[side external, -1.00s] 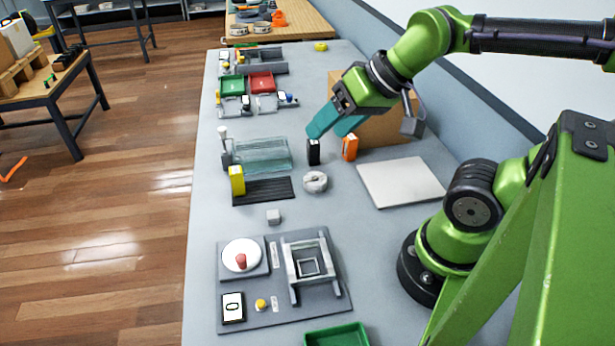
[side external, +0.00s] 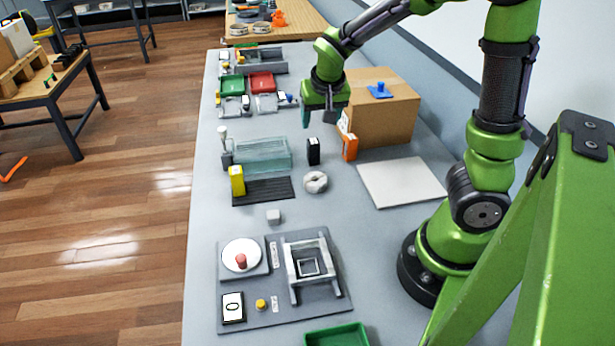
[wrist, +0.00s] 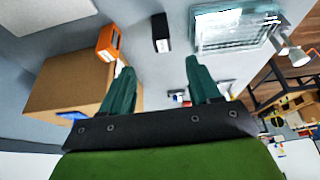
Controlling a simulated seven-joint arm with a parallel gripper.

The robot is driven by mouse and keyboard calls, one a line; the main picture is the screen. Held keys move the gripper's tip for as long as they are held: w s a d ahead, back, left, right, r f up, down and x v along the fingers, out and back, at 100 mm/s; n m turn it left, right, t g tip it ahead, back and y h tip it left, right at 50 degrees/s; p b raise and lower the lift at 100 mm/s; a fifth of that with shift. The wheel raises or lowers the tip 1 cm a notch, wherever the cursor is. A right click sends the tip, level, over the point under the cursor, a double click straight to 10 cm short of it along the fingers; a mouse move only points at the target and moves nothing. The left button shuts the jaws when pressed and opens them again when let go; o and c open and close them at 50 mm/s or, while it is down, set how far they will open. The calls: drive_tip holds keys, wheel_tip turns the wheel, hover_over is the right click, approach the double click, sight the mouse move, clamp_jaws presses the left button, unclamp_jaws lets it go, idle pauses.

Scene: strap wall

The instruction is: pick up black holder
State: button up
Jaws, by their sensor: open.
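The black holder (side external: 313,151) stands upright on the grey table, between the clear glass tray and the orange holder. It also shows in the wrist view (wrist: 161,32), at the top, beyond the gap between the fingers. My gripper (side external: 322,121) is above and behind it in the side view, beside the cardboard box. In the wrist view its two teal fingers (wrist: 160,80) are apart, with nothing between them. The black holder is clear of the fingers.
The orange holder (side external: 349,147) stands close right of the black holder, by the cardboard box (side external: 385,115). The glass tray (side external: 262,155) is on the left. A white round ring (side external: 315,182) and a white board (side external: 400,183) lie nearer the camera.

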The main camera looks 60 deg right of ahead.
sight(314, 141)
drive_tip(key=x, duration=0.7)
drive_tip(key=shift+f, duration=0.25)
drive_tip(key=shift+x, duration=2.75)
drive_tip(key=shift+w+r, duration=0.1)
drive_tip(key=shift+w, duration=0.15)
